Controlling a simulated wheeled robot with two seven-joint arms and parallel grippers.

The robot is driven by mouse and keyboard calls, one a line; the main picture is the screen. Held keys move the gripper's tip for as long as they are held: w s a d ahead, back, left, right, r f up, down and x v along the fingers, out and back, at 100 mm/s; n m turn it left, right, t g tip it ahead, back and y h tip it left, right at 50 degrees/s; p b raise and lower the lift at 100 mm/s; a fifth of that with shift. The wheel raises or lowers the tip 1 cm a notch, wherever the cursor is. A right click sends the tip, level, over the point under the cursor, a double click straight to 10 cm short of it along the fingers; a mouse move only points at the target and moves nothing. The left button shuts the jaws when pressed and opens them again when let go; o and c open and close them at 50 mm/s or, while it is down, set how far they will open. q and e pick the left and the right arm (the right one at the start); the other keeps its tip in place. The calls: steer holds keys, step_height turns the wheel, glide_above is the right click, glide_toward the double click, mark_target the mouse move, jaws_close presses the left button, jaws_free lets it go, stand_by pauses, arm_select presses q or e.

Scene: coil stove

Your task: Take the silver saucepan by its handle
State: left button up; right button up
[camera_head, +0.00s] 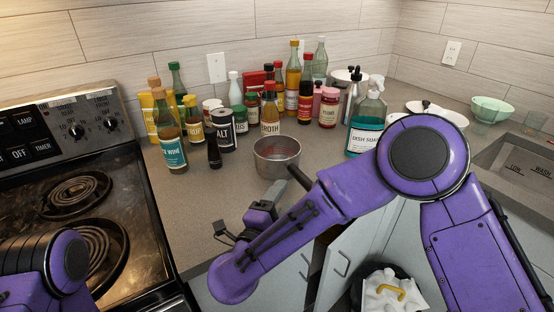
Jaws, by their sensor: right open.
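The silver saucepan (277,158) stands upright on the grey counter, right of the stove. Its dark handle (299,178) points toward the front right, and its far end is hidden behind my right forearm. My right gripper (247,212) is open, in front of and slightly left of the saucepan, near the counter's front edge. It appears apart from the handle, and nothing shows between its fingers. Of my left arm only purple links show at the lower left; its gripper is out of the frame.
Several bottles, jars and cans, including a salt can (223,130), crowd the counter behind the saucepan. A teal dish soap bottle (367,122) stands to its right. The coil stove (90,225) is at left. A cabinet door (352,258) hangs open below, beside a bin (388,290).

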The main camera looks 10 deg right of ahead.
mark_target(293, 175)
steer(key=x, duration=0.1)
steer(key=p+x, duration=0.1)
steer(key=x, duration=0.3)
steer(key=shift+w+a+f, duration=0.25)
steer(key=shift+w, duration=0.25)
steer(key=shift+w+d+r+p, duration=0.3)
steer(key=shift+d+p, duration=0.2)
steer(key=shift+d, duration=0.1)
steer(key=w, duration=0.1)
steer(key=w+d+p, duration=0.1)
steer(key=w+d, duration=0.1)
steer(key=w, duration=0.1)
steer(key=shift+f+p, duration=0.25)
steer(key=shift+p, duration=0.05)
steer(key=shift+w+d+f, duration=0.1)
steer(key=shift+w+d, duration=0.05)
arm_select(q)
steer(key=r, duration=0.1)
steer(key=w+r, duration=0.1)
steer(key=r, duration=0.1)
steer(key=shift+r, duration=0.2)
arm_select(e)
steer(key=shift+s, duration=0.2)
steer(key=shift+w, duration=0.1)
jaws_close()
